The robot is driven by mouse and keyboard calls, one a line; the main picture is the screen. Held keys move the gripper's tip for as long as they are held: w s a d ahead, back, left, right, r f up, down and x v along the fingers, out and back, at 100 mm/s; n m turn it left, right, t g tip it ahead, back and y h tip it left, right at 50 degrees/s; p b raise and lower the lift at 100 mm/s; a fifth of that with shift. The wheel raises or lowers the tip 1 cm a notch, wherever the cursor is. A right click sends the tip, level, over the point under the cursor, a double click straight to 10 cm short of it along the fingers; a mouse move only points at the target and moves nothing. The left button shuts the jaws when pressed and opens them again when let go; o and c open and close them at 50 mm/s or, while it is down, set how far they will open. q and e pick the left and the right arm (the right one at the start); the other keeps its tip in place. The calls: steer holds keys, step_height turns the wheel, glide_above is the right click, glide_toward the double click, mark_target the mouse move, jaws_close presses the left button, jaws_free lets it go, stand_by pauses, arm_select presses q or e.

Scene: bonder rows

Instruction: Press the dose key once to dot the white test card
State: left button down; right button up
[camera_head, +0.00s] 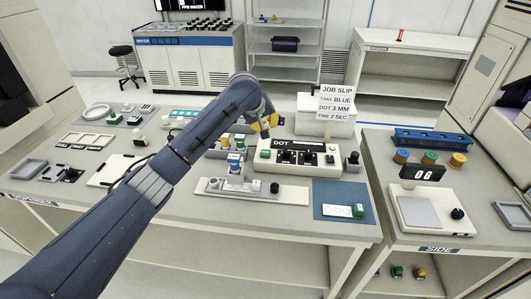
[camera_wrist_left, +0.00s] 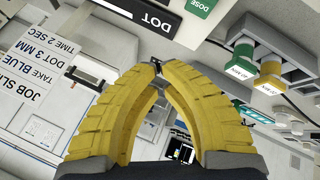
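The dispenser box (camera_head: 262,164) stands mid-table, with a black DOT display (camera_head: 298,146). Its green dose key (camera_head: 265,154) is at the left end of the panel; the green DOSE label (camera_wrist_left: 201,7) shows at the top edge of the left wrist view. The white test card (camera_head: 338,210) lies on a blue mat (camera_head: 327,191) at the front right, with faint rings on it. My left gripper (camera_head: 266,127) is above and behind the panel, apart from the key. In the left wrist view its yellow fingertips (camera_wrist_left: 157,68) meet with nothing seen between them. My right gripper is not in view.
A green-topped item (camera_head: 359,210) stands at the card's right end. The job slip (camera_head: 337,103) stands behind. A scale (camera_head: 418,211) is on the side table.

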arm_select(q)
steer(key=shift+f, duration=4.05)
steer(key=shift+f, duration=1)
steer(key=shift+r, duration=1)
steer(key=shift+r, duration=0.1)
steer(key=shift+r, duration=2.35)
steer(key=shift+a, duration=0.1)
